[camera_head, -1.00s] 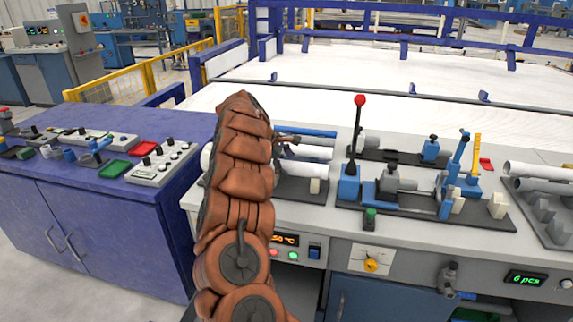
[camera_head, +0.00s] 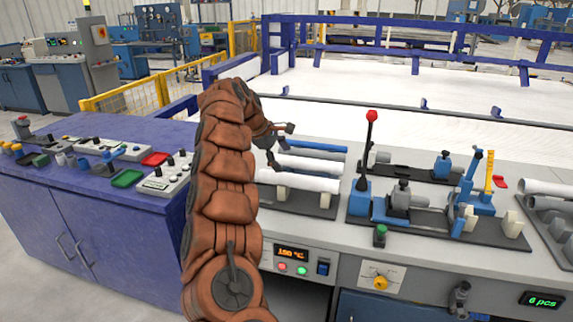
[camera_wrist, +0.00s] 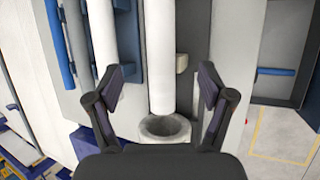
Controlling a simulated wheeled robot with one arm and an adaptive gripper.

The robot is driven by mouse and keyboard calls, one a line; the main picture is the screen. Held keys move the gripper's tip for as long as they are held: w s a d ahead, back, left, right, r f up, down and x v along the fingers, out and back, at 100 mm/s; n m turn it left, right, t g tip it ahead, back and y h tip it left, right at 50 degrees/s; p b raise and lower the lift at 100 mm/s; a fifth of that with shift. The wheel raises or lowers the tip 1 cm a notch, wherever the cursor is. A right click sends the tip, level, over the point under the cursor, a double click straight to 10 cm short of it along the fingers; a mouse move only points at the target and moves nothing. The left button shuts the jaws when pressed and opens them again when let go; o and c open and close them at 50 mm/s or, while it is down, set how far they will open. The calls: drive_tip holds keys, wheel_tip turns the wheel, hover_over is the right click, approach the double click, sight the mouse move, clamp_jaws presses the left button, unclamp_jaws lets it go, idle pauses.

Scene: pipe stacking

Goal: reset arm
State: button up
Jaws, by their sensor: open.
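My gripper (camera_head: 281,146) is at the end of my brown-covered arm, above the left part of the workbench. Its two dark fingers are spread apart and empty, also in the wrist view (camera_wrist: 165,76). White pipes (camera_head: 300,180) lie side by side on a dark rack below and to the right of the gripper, with a blue pipe (camera_head: 318,147) behind them. In the wrist view a white pipe (camera_wrist: 159,40) shows between the fingers, beyond them, its end beside a pale hollow ring (camera_wrist: 164,130). My arm hides the left ends of the pipes in the head view.
A blue clamping fixture with a red-knobbed lever (camera_head: 371,116) stands upright right of the rack. More pipes (camera_head: 546,188) lie at the far right. A purple cabinet (camera_head: 90,210) with control boxes and trays is at left. The white surface (camera_head: 400,90) behind is clear.

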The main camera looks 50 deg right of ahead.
drive_tip(key=shift+a+r, duration=0.2)
drive_tip(key=shift+r, duration=0.2)
drive_tip(key=shift+w, duration=0.1)
